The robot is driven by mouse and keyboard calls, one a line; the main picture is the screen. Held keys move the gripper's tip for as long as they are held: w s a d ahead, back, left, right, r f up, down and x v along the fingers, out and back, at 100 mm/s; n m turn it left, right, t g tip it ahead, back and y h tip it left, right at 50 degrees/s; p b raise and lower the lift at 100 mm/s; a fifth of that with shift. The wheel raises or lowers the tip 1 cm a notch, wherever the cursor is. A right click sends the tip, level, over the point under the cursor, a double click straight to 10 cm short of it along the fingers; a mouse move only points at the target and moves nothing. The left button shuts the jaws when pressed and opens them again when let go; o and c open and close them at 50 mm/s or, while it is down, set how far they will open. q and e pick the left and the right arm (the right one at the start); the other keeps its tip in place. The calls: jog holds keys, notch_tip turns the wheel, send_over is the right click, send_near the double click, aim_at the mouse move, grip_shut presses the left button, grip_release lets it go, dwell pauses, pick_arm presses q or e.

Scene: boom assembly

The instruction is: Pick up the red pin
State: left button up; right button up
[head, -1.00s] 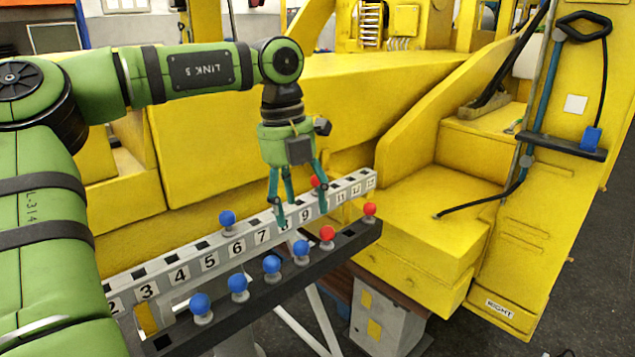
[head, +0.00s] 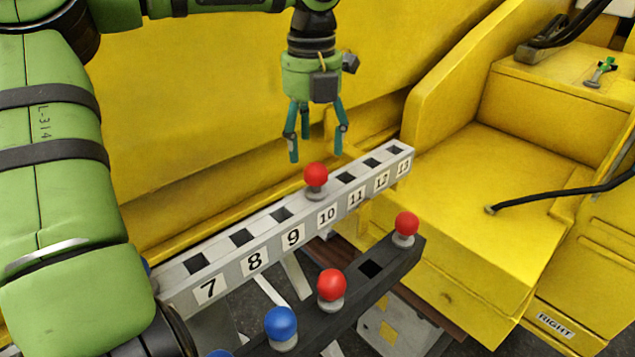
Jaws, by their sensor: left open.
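A red pin (head: 316,177) with a round head stands upright in the numbered grey rail, at slot 10. Two more red pins stand in the dark front rail, one near its middle (head: 331,285) and one at its right end (head: 406,226). My left gripper (head: 316,154) is open and empty, pointing down. In the picture its fingertips are just above the red pin at slot 10, with no contact visible. My right gripper is not in view.
The numbered rail (head: 228,268) has empty square slots on both sides of slot 10. A blue pin (head: 281,324) stands in the dark rail (head: 372,291), which has an empty hole near its right end. Yellow machine bodywork (head: 200,90) rises close behind the rails.

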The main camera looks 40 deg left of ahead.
aim_at(316, 165)
pick_arm(q)
jog(key=shift+s+d, duration=0.5)
jog(key=shift+s, duration=0.05)
jog(key=shift+w+f+p, duration=0.1)
jog(key=shift+f+p, duration=0.65)
jog(key=shift+f, duration=0.2)
jog(key=f+p, duration=0.1)
jog(key=f, duration=0.1)
jog(key=shift+w+a+f+p, duration=0.1)
jog(key=shift+w+f+p, duration=0.25)
jog(key=shift+w+f, duration=0.05)
notch_tip(316, 165, down, 2)
jog(key=shift+s+f, duration=0.1)
jog(key=c, duration=1.3)
grip_shut()
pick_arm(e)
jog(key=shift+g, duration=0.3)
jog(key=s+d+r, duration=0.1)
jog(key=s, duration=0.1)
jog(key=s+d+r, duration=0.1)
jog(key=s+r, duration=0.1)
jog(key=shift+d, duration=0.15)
